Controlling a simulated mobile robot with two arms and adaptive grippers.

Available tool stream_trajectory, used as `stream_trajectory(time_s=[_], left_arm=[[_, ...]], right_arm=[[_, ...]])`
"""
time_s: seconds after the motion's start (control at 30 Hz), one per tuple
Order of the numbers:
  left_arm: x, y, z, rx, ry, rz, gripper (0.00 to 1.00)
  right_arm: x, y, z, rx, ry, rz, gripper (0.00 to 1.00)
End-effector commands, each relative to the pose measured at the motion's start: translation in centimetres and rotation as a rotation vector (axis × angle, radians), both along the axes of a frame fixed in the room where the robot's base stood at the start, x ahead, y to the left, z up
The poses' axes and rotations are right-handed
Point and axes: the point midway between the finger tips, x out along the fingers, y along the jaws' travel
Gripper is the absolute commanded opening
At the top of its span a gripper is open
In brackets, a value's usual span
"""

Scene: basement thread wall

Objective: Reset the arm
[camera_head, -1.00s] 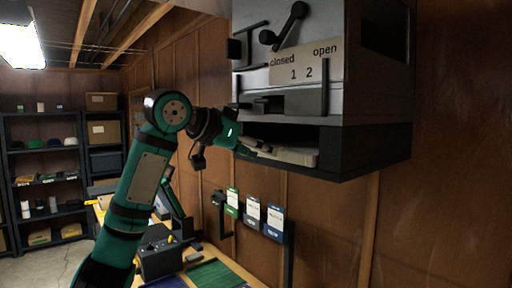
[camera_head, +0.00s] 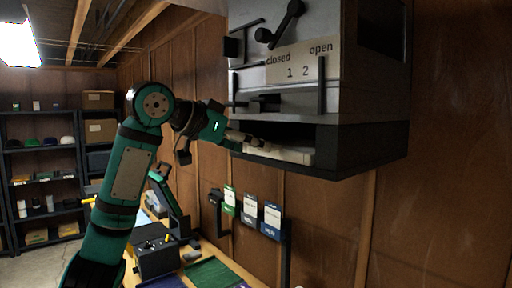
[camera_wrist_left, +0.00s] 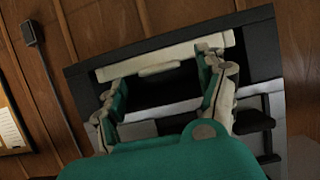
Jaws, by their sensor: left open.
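My left gripper (camera_head: 250,140) is open, at the left front of the open slot low in the grey wall cabinet (camera_head: 300,95). A pale bar or tray front (camera_head: 288,154) lies along the slot, close to the fingertips. In the left wrist view the two pale and teal fingers of my left gripper (camera_wrist_left: 158,75) stand apart with nothing between them. Behind them are the dark slot frame (camera_wrist_left: 258,45) and a pale strip (camera_wrist_left: 165,55). Whether a finger touches the strip, I cannot tell. My right gripper is not in view.
The cabinet has a black lever (camera_head: 280,25) and a "closed / open" label (camera_head: 300,62). Below are a workbench with a green mat (camera_head: 212,273), a dark box (camera_head: 155,258) and hanging cards (camera_head: 250,208). A shelf rack (camera_head: 45,160) stands at the far left.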

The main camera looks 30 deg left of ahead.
Motion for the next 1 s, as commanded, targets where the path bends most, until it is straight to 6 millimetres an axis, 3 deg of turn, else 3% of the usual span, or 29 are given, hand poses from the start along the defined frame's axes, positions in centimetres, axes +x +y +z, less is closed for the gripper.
stream_trajectory(time_s=[0.2, 0.4, 0.7, 0.77, 0.87, 0.97, 1.0], left_arm=[[-4.2, 1.8, 2.0, -0.001, -0.005, 0.003, 0.74], [-6.9, 2.9, 3.2, -0.002, -0.003, 0.001, 0.74], [-7.8, 3.2, 3.5, -0.001, 0.001, -0.001, 0.74], [-7.4, 3.2, 3.1, -0.006, 0.006, 0.001, 0.74], [-5.2, 3.3, 1.2, -0.034, 0.03, 0.009, 0.74], [-1.0, 3.4, -2.9, -0.085, 0.076, 0.033, 0.74], [1.0, 3.5, -5.1, -0.107, 0.098, 0.047, 0.74]], right_arm=[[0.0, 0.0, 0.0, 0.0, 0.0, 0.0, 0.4], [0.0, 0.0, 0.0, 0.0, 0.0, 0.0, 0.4], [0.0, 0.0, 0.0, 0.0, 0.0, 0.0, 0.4], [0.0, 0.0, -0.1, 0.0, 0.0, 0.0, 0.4], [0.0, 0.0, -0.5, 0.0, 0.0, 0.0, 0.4], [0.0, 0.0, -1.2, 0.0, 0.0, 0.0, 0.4], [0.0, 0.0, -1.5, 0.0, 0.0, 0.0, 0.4]])
